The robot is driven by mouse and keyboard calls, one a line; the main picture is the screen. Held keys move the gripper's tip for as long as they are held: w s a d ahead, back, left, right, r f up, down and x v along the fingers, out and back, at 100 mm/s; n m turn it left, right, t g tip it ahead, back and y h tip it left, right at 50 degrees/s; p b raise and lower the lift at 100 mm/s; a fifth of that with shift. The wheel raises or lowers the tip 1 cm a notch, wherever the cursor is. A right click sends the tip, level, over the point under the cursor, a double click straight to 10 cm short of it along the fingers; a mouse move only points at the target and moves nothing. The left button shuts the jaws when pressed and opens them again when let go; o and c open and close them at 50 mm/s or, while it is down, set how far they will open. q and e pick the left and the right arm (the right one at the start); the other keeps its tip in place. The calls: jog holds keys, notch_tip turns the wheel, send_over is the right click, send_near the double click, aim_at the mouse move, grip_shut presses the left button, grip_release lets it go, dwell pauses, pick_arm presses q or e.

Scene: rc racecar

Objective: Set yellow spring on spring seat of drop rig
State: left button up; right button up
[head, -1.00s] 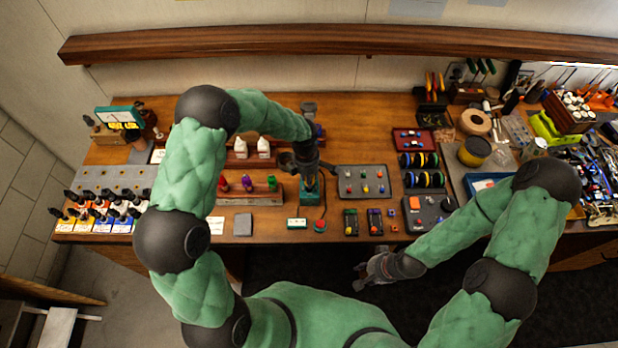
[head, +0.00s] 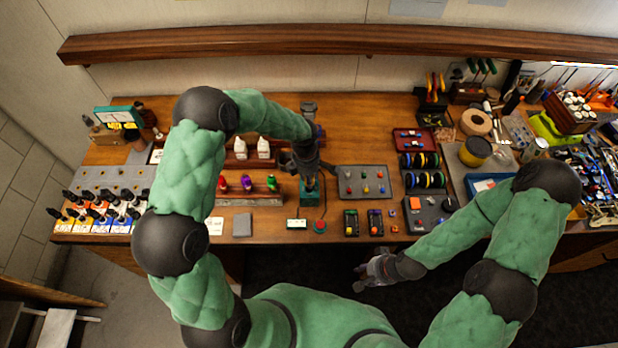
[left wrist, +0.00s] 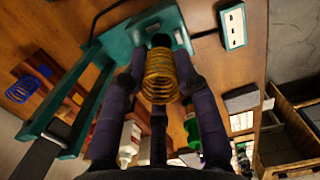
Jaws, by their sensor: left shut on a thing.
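The yellow spring (left wrist: 160,78) is between the fingers of my left gripper (left wrist: 161,58) in the left wrist view. The fingers are shut on it and its coils face the camera. The teal drop rig (left wrist: 115,40) is just beyond, with a dark round part (left wrist: 161,40) at the spring's far end. Whether the spring touches the seat cannot be told. In the head view my left gripper (head: 306,168) is over the drop rig (head: 309,193) and hides the spring. My right gripper (head: 362,275) is empty, its fingers apart, in front of the table.
A blue spring (left wrist: 21,89) lies by a wooden rack in the left wrist view. In the head view, a rack with coloured bottles (head: 246,184) stands left of the rig. A grey tray with coloured parts (head: 362,182) is right of it. A red button (head: 320,226) is in front.

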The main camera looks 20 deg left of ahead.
dwell(0.3)
pick_arm(q)
jog(key=shift+f+b, duration=2.05)
jog(key=shift+b, duration=0.3)
jog(key=o, duration=0.9)
jog(key=shift+c, duration=0.2)
jog(key=shift+r, duration=0.15)
notch_tip(320, 180, up, 12)
jog(key=shift+a, duration=0.45)
jog(key=shift+s+f, duration=0.1)
jog(key=shift+f, duration=0.1)
